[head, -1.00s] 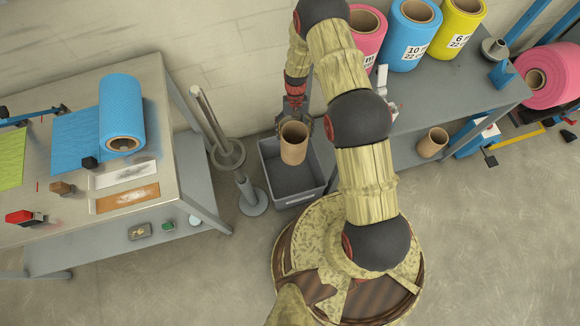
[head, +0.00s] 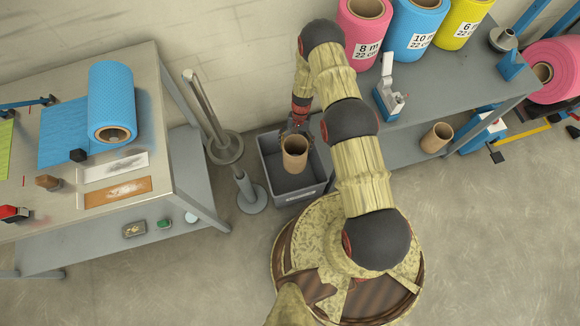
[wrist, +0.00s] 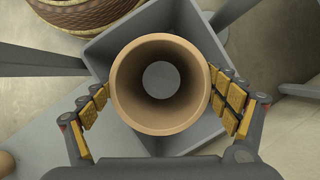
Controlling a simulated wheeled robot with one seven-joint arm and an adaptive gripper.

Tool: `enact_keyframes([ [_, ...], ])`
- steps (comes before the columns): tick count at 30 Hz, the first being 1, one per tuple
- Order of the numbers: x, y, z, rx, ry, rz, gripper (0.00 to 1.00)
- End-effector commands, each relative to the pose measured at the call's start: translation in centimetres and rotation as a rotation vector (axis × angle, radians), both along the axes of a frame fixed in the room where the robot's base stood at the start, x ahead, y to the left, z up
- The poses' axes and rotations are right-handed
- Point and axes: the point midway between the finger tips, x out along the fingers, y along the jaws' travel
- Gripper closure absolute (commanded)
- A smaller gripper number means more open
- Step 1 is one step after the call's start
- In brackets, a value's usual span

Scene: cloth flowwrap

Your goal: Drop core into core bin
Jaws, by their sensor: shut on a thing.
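A brown cardboard core (head: 294,157) stands roughly upright in my gripper (head: 296,135). In the wrist view my gripper (wrist: 160,98) has its padded fingers on both sides of the core (wrist: 123,85), and I look down through its open top. The grey core bin (head: 300,193) is on the floor, with the core over or within its opening; the exact height is hard to tell. In the wrist view the bin (wrist: 195,38) surrounds the core from below. The fingertips are partly hidden in the head view.
A metal post on a round base (head: 250,192) stands left of the bin, near a taller post (head: 222,146). The left table (head: 160,75) and right bench (head: 450,80) flank it. Another core (head: 436,138) sits on the bench's lower shelf.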

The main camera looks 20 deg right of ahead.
Motion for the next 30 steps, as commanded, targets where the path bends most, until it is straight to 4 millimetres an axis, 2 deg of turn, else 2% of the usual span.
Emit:
enact_keyframes([
  [1,0.0,0.0,-0.9,0.000,0.000,0.000,0.36],
  [9,0.0,0.0,-3.5,0.000,-0.001,0.001,0.36],
  [20,0.0,0.0,-3.8,0.000,-0.001,0.001,0.36],
  [21,0.0,0.0,-3.8,0.000,-0.001,0.001,0.10],
  [26,0.0,0.0,-3.8,0.000,-0.001,0.001,0.01],
  [30,0.0,0.0,-3.8,0.000,0.000,0.001,0.00],
])
